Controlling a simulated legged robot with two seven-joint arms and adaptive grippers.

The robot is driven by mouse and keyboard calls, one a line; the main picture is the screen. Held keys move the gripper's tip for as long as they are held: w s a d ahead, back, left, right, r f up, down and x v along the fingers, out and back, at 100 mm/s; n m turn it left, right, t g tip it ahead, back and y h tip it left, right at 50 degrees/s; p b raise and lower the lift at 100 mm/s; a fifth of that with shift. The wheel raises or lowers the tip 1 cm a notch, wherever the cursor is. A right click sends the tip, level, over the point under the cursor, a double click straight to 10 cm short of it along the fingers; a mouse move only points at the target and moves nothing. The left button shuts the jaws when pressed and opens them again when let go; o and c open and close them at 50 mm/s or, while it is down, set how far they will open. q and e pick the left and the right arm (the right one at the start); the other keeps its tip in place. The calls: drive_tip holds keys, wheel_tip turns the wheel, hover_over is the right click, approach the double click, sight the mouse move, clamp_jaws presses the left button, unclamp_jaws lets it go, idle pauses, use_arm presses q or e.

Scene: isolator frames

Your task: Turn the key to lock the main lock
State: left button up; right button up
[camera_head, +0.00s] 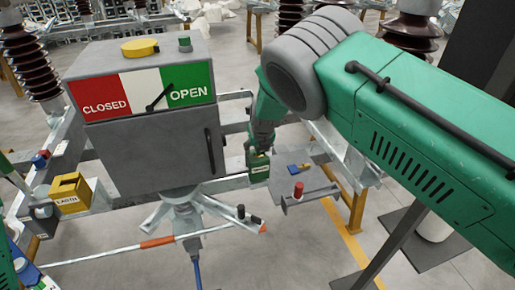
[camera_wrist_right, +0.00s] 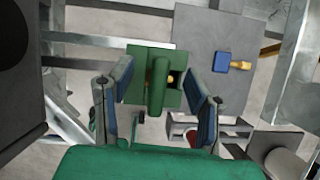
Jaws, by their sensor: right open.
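The green lock block (camera_head: 259,168) hangs beside the right side of the grey cabinet, with a small pale label. In the right wrist view, the green block (camera_wrist_right: 136,82) has an upright green bar (camera_wrist_right: 158,78) in front of it. A small brass-coloured bit (camera_wrist_right: 171,79) shows beside the bar; I cannot tell whether it is the key. My right gripper (camera_head: 261,146) reaches down to the block from above. In the wrist view its fingers (camera_wrist_right: 160,88) are open, one on each side of the bar. My left gripper cannot be made out.
The grey cabinet (camera_head: 150,145) bears a CLOSED/OPEN panel (camera_head: 145,92) with its pointer near OPEN. A blue-and-brass piece (camera_wrist_right: 233,62) lies on a grey plate (camera_wrist_right: 215,27) right of the lock. A red knob (camera_head: 298,189), a yellow EARTH box (camera_head: 70,193) and metal frame bars stand nearby.

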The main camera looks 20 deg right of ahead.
drive_tip(key=o, duration=0.6)
drive_tip(key=shift+c, duration=0.2)
drive_tip(key=shift+r, duration=0.3)
drive_tip(key=shift+v, duration=1.2)
drive_tip(key=s, duration=1.2)
drive_tip(key=shift+a, duration=0.45)
